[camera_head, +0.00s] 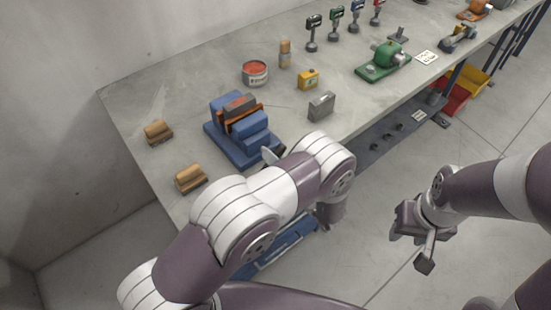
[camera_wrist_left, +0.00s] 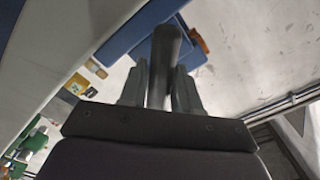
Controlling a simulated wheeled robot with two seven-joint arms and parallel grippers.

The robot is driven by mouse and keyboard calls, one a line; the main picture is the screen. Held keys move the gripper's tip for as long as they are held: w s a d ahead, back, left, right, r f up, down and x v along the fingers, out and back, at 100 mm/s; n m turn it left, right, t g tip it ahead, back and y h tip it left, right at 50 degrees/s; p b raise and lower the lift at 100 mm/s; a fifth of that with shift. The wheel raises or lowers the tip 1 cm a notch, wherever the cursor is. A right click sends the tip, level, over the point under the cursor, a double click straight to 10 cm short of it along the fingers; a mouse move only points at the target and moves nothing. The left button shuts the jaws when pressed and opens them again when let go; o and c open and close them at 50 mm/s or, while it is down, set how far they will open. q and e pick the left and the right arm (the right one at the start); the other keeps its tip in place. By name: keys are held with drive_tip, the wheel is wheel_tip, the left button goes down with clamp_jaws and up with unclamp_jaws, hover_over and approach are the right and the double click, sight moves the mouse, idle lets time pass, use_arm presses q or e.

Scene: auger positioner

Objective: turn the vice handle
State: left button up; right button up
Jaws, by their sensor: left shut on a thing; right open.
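The blue vice (camera_head: 245,128) stands near the front edge of the grey bench, with a dark block and orange-brown pieces between its blue jaws. In the head view the vice handle is mostly hidden behind my left arm; a pale metal part (camera_head: 272,154) shows at the vice's front. In the left wrist view the dark grey vice handle (camera_wrist_left: 167,50) runs between the fingers of my left gripper (camera_wrist_left: 160,88), which is shut on it. Part of the blue vice (camera_wrist_left: 135,30) shows behind. My right gripper (camera_head: 424,246) is open and empty, out over the floor at the right.
Two wooden brushes (camera_head: 158,132) (camera_head: 191,178) lie left of the vice. A red-topped tin (camera_head: 255,73), a grey box (camera_head: 321,106) and a yellow box (camera_head: 308,79) stand right of it. A green machine (camera_head: 384,60) stands further along. Floor around my right gripper is clear.

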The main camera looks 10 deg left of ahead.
idle(0.6)
use_arm(q)
drive_tip(key=o, duration=0.9)
drive_tip(key=shift+f, duration=0.1)
drive_tip(key=shift+o, duration=0.2)
